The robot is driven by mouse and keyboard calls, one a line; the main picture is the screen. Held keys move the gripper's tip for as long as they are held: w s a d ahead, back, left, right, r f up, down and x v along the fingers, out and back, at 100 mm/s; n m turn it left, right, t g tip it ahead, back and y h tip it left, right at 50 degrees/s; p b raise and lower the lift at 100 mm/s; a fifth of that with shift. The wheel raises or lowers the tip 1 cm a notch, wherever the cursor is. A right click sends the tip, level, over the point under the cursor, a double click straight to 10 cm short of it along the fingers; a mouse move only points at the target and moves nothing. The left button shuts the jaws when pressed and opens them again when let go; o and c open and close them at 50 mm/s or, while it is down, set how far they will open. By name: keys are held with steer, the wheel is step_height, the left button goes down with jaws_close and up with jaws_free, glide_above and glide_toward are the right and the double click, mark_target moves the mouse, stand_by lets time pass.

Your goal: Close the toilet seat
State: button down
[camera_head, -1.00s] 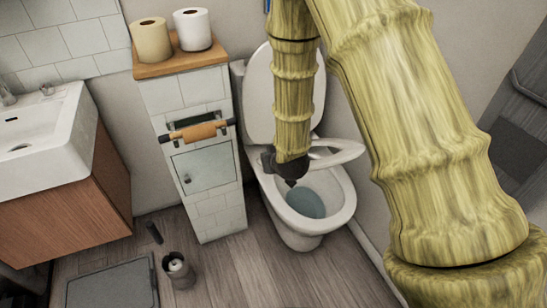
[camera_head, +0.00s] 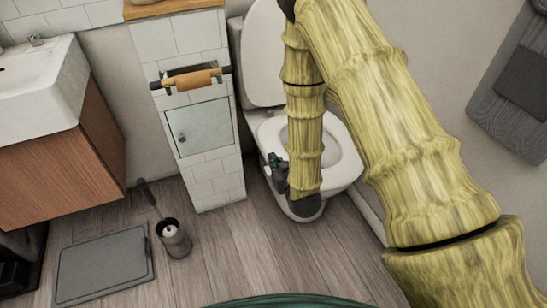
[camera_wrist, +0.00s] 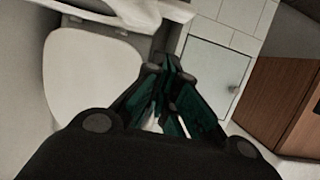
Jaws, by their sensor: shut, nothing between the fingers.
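The white toilet stands against the back wall. Its lid (camera_head: 262,65) is upright, leaning back. The seat ring (camera_head: 348,160) lies down on the bowl, with its opening partly hidden behind my arm. My gripper (camera_head: 274,160) is at the left front side of the bowl, beside the seat. In the wrist view, its teal fingers (camera_wrist: 168,72) are together with nothing between them. A broad white rounded toilet surface (camera_wrist: 88,75) fills the left of that view; I cannot tell whether it is lid or seat.
A tiled pillar with a paper holder (camera_head: 190,80) and small door (camera_head: 201,128) stands close left of the toilet. A sink cabinet (camera_head: 60,150) is farther left. A brush holder (camera_head: 174,238) and grey mat (camera_head: 103,270) are on the floor.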

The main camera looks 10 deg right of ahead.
step_height(320, 180, down, 7)
steer(key=b, duration=0.2)
steer(key=shift+s, duration=0.4)
